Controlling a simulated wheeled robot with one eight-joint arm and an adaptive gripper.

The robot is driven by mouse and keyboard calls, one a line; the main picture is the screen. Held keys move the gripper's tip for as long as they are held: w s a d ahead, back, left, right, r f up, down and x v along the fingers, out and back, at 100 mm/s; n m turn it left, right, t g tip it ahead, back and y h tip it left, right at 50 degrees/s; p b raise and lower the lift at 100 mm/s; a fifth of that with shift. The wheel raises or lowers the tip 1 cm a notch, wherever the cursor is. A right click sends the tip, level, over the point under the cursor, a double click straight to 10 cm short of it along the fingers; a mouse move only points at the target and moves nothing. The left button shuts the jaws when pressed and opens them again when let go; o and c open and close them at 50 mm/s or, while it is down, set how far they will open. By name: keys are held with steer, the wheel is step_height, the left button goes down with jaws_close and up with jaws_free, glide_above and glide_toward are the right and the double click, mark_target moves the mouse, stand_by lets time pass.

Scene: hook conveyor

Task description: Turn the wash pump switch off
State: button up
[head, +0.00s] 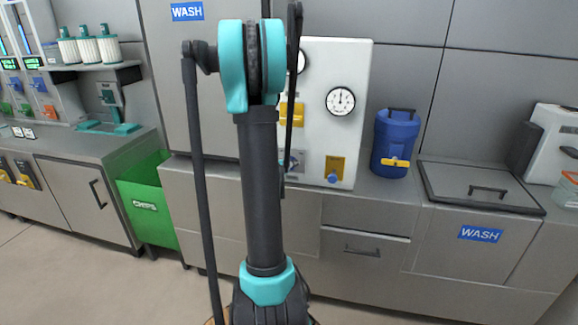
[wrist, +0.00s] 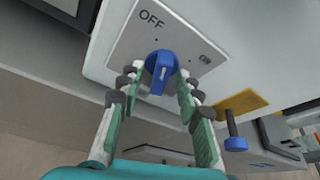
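The wash pump switch is a blue knob (wrist: 161,66) on a grey plate (wrist: 207,38), seen in the wrist view. The plate has an "OFF" label at its upper left and a smaller, unreadable label at the right. The knob's grip bar runs roughly up and down the picture, not clearly lined up with "OFF". My gripper (wrist: 156,88) is open, with one finger on each side of the knob; I cannot tell whether they touch it. In the head view the grey plate (head: 298,160) is partly hidden by my arm, and my gripper is hidden.
A yellow plate with a blue valve knob (wrist: 234,142) is right of the switch. In the head view, a white panel (head: 318,80) carries gauges (head: 340,101). A blue drum (head: 395,140) and a lidded "WASH" bin (head: 480,190) stand right, a green bin (head: 145,205) left.

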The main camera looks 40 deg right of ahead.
steer(key=shift+c, duration=0.2)
jaws_close()
steer(key=n+g+h, duration=0.1)
steer(key=n+h, duration=0.1)
steer(key=n, duration=0.1)
stand_by(0.4)
steer(key=shift+o, duration=0.2)
jaws_free()
